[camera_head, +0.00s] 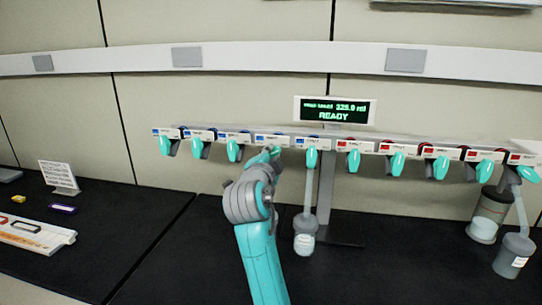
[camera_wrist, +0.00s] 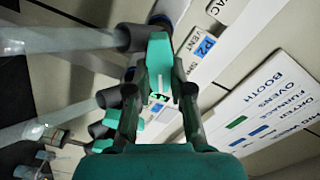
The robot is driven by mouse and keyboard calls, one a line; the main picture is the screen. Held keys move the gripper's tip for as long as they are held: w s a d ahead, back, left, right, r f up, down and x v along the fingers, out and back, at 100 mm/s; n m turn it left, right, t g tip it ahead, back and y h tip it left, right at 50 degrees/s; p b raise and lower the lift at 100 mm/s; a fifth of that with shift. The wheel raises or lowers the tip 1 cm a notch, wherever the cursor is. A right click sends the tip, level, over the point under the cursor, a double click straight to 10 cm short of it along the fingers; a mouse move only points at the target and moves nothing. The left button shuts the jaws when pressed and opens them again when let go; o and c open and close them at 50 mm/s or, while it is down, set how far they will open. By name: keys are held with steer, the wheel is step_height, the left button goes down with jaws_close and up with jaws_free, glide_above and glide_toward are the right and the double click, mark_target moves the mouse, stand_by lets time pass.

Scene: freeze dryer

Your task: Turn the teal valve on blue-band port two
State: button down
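A row of ports runs along a grey rail, with blue-marked ports on the left and red-marked ones on the right. My gripper (camera_head: 268,155) is at the fourth blue-marked port from the left (camera_head: 272,141). It hides much of that port's teal valve. In the wrist view the teal valve (camera_wrist: 159,52) lies between the two fingertips of my gripper (camera_wrist: 160,92). The fingers are apart, one on each side of the valve; firm contact is not visible. A blue label (camera_wrist: 205,46), seemingly ending in 2, and VENT and VAC marks are beside it.
A flask (camera_head: 304,240) hangs from the port just right of my gripper. Other teal valves (camera_head: 234,151) hang close by on the left. A READY display (camera_head: 334,111) stands behind. More vessels (camera_head: 489,215) are at the right. A sign (camera_wrist: 265,110) shows in the wrist view.

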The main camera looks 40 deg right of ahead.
stand_by(0.4)
steer(key=n, duration=0.5)
steer(key=shift+w+r+n, duration=0.1)
steer(key=shift+n, duration=0.3)
steer(key=n, duration=0.6)
steer(key=shift+w+a, duration=0.1)
steer(key=shift+a, duration=0.05)
steer(key=n, duration=0.6)
steer(key=shift+w+n, duration=0.1)
steer(key=shift+n, duration=0.2)
steer(key=n, duration=0.5)
steer(key=shift+a, duration=0.1)
steer(key=shift+n, duration=0.4)
steer(key=c, duration=1)
jaws_free()
steer(key=shift+c, duration=0.2)
